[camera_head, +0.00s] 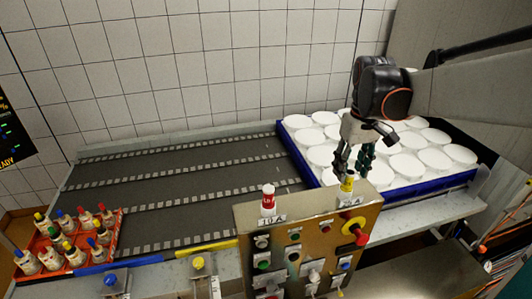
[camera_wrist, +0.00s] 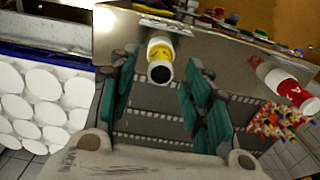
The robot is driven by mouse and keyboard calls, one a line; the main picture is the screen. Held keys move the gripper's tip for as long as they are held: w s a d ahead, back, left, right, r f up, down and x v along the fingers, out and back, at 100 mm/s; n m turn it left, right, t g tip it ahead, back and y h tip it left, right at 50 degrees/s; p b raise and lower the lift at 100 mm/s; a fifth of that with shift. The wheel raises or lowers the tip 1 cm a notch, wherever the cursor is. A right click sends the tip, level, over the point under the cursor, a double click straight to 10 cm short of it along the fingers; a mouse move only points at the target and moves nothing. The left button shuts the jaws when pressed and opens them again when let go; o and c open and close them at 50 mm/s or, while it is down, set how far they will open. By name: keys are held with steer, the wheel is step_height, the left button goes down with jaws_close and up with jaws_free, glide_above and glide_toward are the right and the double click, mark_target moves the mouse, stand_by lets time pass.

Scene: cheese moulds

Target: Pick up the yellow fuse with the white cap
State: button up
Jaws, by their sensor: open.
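The yellow fuse (camera_head: 347,186) stands upright on the top right of the control box. In the wrist view the fuse (camera_wrist: 161,54) shows a dark round end towards me, a yellow band and a white section beyond it. My gripper (camera_head: 353,170) is open just above and about the fuse. In the wrist view the teal fingers of my gripper (camera_wrist: 160,95) lie left and right of the fuse's line, with a gap on both sides. I cannot tell how far down the fingers reach beside it.
A red and white fuse (camera_head: 268,201) stands on the box's left top. The control box (camera_head: 282,238) carries knobs and a red button. A blue crate (camera_head: 408,195) of white moulds lies behind my gripper. The conveyor (camera_head: 190,190) is bare.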

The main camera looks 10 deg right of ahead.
mark_target(347, 184)
steer(key=shift+f, duration=1.95)
jaws_close()
steer(key=shift+r, duration=0.1)
